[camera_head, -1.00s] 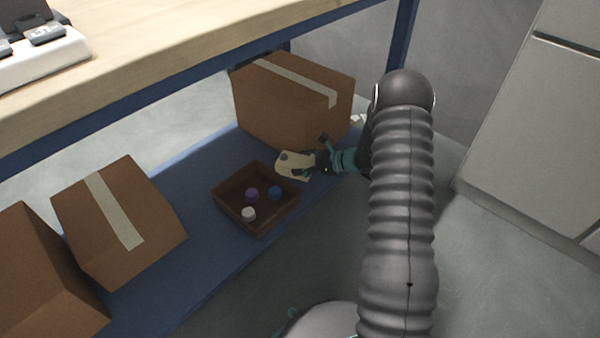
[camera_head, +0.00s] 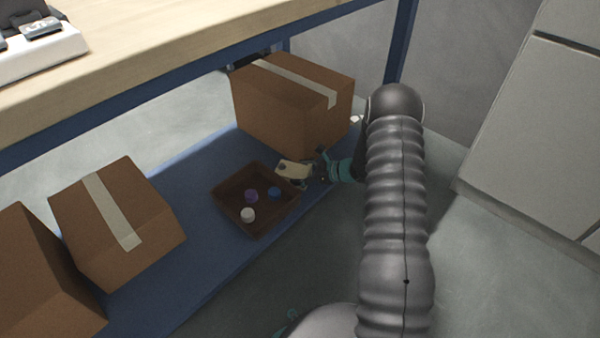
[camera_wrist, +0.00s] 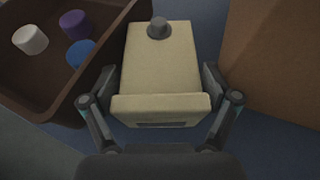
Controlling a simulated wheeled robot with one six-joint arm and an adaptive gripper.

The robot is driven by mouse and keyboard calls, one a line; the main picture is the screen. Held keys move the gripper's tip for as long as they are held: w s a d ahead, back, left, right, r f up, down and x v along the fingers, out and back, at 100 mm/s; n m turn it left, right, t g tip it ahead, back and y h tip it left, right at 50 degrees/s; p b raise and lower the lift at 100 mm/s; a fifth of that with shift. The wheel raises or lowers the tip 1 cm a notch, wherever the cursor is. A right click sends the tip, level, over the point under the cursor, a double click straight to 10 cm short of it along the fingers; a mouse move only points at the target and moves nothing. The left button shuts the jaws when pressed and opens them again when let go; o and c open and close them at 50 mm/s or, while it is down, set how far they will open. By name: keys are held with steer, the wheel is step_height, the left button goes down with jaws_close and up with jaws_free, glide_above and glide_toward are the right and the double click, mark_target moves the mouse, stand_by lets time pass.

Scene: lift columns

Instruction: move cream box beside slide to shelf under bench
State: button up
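The cream box (camera_head: 294,169) is small and pale, with a dark round knob on its face. It is over the blue shelf (camera_head: 195,233) under the bench, between the brown tray and a large carton. In the wrist view the cream box (camera_wrist: 160,70) fills the space between my fingers. My gripper (camera_head: 311,169) reaches in from the right, with one finger along each side of the box. In the wrist view my gripper (camera_wrist: 160,85) appears closed on it. I cannot tell whether the box's underside touches the shelf. No slide can be made out.
The brown tray (camera_head: 227,213) holds a white cap (camera_head: 248,215), a purple cap (camera_head: 251,196) and a blue cap (camera_head: 275,193). A large carton (camera_head: 290,105) stands behind the box. Two more cartons stand at left. The wooden bench top (camera_head: 200,40) overhangs the shelf.

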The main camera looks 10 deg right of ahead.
steer(key=shift+r, duration=0.2)
steer(key=p+v, duration=0.1)
steer(key=v, duration=1.1)
steer(key=s+a+r+n+g+h, duration=0.25)
steer(key=s+a+r+n, duration=0.4)
steer(key=r, duration=0.45)
steer(key=s+a+r+n+g+h, duration=0.25)
steer(key=s+a+r+n, duration=0.25)
steer(key=s+r+n, duration=0.45)
steer(key=s+d+r+n+t+h, duration=0.1)
steer(key=s+r+n+h, duration=0.2)
steer(key=s, duration=0.6)
steer(key=s+d+r+n+t+h, duration=0.1)
steer(key=s+r+n+t+h, duration=0.1)
steer(key=s+r+n, duration=0.3)
steer(key=s+r+h, duration=0.1)
steer(key=s+r, duration=0.2)
steer(key=s, duration=0.1)
steer(key=shift+s+r+t+h, duration=0.3)
steer(key=shift+s, duration=0.1)
